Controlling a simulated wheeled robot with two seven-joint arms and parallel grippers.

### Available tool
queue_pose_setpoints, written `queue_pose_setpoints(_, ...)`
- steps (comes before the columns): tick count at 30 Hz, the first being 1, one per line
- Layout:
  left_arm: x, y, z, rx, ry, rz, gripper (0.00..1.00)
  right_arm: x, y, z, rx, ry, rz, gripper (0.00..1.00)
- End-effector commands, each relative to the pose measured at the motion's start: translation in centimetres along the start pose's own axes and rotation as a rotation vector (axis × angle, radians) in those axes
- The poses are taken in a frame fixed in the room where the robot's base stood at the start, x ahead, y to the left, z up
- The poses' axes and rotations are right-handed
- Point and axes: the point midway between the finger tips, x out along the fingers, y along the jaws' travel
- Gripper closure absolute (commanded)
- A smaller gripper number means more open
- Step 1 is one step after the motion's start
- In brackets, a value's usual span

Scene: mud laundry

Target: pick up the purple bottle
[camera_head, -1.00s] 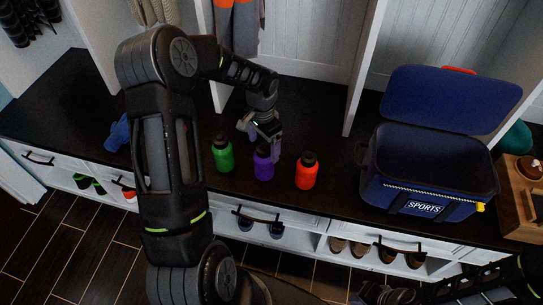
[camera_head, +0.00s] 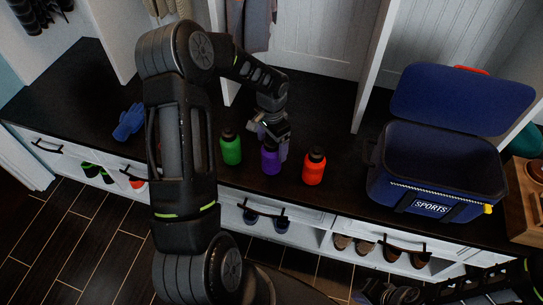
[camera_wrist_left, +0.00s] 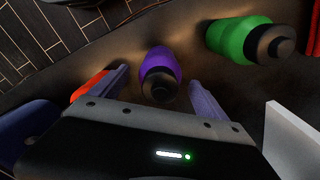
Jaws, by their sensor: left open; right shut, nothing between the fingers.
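The purple bottle (camera_head: 271,158) with a black cap stands upright on the dark bench top, between a green bottle (camera_head: 231,149) and an orange-red bottle (camera_head: 313,168). My left gripper (camera_head: 272,146) is open at the purple bottle, coming from behind and above. In the left wrist view, the purple bottle (camera_wrist_left: 160,66) lies between the two spread fingers (camera_wrist_left: 155,90), with a gap visible on each side. The green bottle (camera_wrist_left: 240,38) is to its right there. My right gripper (camera_head: 388,295) is shut and empty at the bottom edge of the head view, partly cut off.
An open blue sports cooler bag (camera_head: 428,190) stands on the bench at right. A wooden crate (camera_head: 520,205) is beside it. A blue glove (camera_head: 129,122) lies at left. Upright white dividers (camera_head: 372,65) rise behind. Shoes sit in cubbies below the bench.

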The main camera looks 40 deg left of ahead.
Motion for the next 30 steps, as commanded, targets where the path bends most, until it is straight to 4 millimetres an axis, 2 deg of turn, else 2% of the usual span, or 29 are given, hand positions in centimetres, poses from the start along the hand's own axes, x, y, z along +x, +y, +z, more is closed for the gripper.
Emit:
queue_pose_setpoints(9,4.2,0.0,0.1,0.001,-0.002,0.002,0.14,-0.1,0.0,0.0,0.0,0.0,0.0,1.0)
queue_pose_setpoints(12,4.9,0.0,0.1,0.0,-0.001,0.002,0.14,-0.1,0.0,0.0,0.0,0.0,0.0,1.0)
queue_pose_setpoints(30,5.0,0.0,0.1,0.0,0.0,0.001,0.14,-0.1,0.0,0.0,0.0,0.0,0.0,1.0)
